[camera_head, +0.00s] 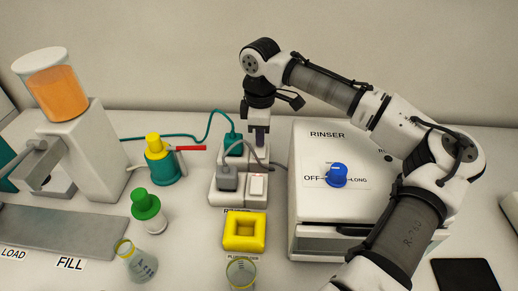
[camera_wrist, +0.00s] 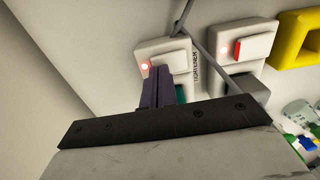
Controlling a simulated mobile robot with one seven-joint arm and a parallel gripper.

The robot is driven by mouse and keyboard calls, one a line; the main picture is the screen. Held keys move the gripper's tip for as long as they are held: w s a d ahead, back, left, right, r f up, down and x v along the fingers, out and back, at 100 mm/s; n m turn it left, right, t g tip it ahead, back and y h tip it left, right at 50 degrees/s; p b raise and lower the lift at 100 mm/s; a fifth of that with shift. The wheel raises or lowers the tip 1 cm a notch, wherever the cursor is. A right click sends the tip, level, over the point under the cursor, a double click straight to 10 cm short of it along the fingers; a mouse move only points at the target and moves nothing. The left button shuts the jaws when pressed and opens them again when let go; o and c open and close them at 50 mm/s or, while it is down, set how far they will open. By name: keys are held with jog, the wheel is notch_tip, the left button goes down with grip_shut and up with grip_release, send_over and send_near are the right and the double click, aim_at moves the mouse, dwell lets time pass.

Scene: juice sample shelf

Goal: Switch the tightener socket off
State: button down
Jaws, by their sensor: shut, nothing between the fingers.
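The tightener socket (camera_wrist: 150,48) is a pale block with its name printed along one edge. A small lamp (camera_wrist: 144,67) glows orange on it. In the head view this socket (camera_head: 233,151) is the rear one, with a teal plug (camera_head: 232,138) in it. My gripper (camera_head: 260,141) points down over its right part. In the wrist view my gripper's purple fingers (camera_wrist: 158,75) are together and empty, at the socket's face.
A second socket (camera_wrist: 258,38) with a red-sided switch (camera_wrist: 237,50) and lit lamp stands in front, holding a grey plug (camera_head: 227,176). The rinser (camera_head: 325,205) is close on the right. A yellow block (camera_head: 244,231) lies nearer; the teal tightener (camera_head: 161,168) stands left.

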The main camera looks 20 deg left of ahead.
aim_at(258, 151)
jog(key=shift+s+f+b, duration=0.45)
jog(key=shift+f+b, duration=0.1)
jog(key=shift+f, duration=0.3)
jog(key=shift+s+f+b, duration=0.4)
jog(key=shift+f+b, duration=0.1)
jog(key=shift+f, duration=0.3)
dwell(1.3)
jog(key=r+p, duration=0.2)
jog(key=w+r+p, duration=0.1)
jog(key=r+p, duration=0.1)
jog(key=p, duration=0.1)
jog(key=shift+w, duration=0.1)
jog(key=shift+w+a+r+p, duration=0.1)
jog(key=shift+a+r+p, duration=0.15)
jog(key=shift+r+p, duration=0.2)
jog(key=shift+w+a+r+p, duration=0.1)
jog(key=shift+a+r+p, duration=0.1)
jog(key=shift+r+p, duration=0.25)
jog(key=shift+d+r, duration=0.2)
jog(key=shift+d, duration=0.15)
jog(key=shift+d, duration=0.1)
